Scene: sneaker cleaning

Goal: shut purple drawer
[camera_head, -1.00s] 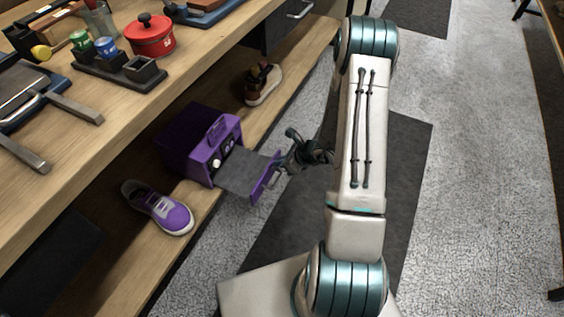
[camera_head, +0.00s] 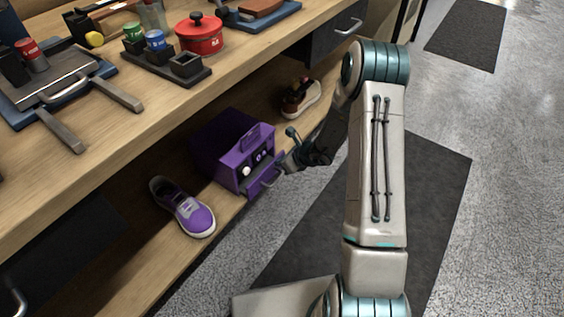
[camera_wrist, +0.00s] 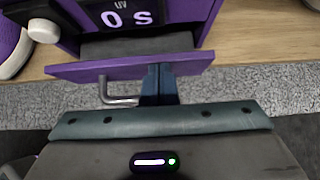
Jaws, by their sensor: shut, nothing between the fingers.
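The purple box (camera_head: 226,147) stands on the lower shelf, with a knob and a lit display on its front. Its purple drawer (camera_head: 266,177) sticks out a short way below the display. In the wrist view the drawer front (camera_wrist: 110,69) spans the upper part, with a strip of its dark grey inside showing behind it and a metal handle below. My gripper (camera_wrist: 158,78) is shut and empty, its fingertips at the drawer front, right of the handle. In the head view my gripper (camera_head: 290,163) is just outside the drawer.
A purple sneaker (camera_head: 184,208) lies left of the box, and a brown shoe (camera_head: 301,98) lies beyond it on the same shelf. The worktop (camera_head: 120,160) overhangs the shelf. The floor with a dark mat (camera_head: 310,235) is open in front.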

